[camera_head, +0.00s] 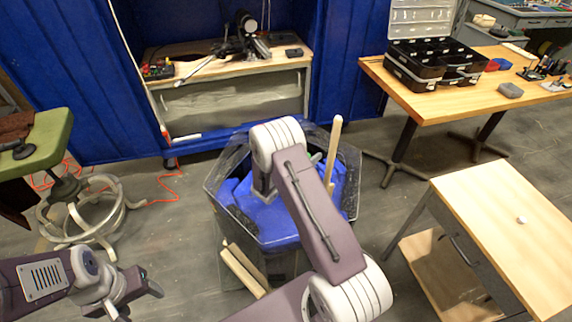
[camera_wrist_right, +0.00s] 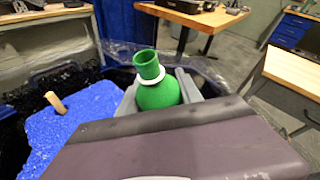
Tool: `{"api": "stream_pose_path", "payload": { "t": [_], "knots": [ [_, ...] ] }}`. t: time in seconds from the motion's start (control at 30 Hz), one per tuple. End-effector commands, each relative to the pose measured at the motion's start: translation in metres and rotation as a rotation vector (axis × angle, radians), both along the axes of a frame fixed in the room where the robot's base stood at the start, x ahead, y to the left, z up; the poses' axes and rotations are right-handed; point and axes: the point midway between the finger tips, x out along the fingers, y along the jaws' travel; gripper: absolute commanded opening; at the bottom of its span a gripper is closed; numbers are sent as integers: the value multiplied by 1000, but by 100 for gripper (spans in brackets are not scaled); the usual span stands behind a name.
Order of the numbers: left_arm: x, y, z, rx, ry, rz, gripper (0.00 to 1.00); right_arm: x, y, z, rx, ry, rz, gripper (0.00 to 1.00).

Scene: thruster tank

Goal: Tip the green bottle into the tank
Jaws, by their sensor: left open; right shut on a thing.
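The green bottle (camera_wrist_right: 158,93) has a white ring round its neck and is held between the grey fingers of my right gripper (camera_wrist_right: 160,88) in the right wrist view. Its open mouth points upward in that picture. The tank (camera_head: 213,188) is a clear, many-sided container with blue material (camera_head: 283,230) inside, below my right arm. My left gripper (camera_head: 140,298) is open and empty at lower left, apart from the tank.
A wooden stick (camera_head: 333,145) stands up out of the tank. Wooden pieces (camera_head: 243,268) show at its lower front. A wooden table (camera_head: 510,220) stands at right, a green-topped stool (camera_head: 45,140) at left, and a workbench (camera_head: 235,72) behind. Grey floor is clear between them.

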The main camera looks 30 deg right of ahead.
Motion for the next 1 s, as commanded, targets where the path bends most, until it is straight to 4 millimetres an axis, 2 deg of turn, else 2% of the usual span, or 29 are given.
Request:
{"api": "stream_pose_path", "payload": {
  "t": [0.6, 1.0],
  "knots": [
    [0, 0, 0, 0, 0, 0, 64, 11, 11, 14, -223, 210, 0, 0],
    [0, 0, -2, 0, 0, 0, 64, 10, 10, 23, -336, 319, 0, 0]
  ]
}}
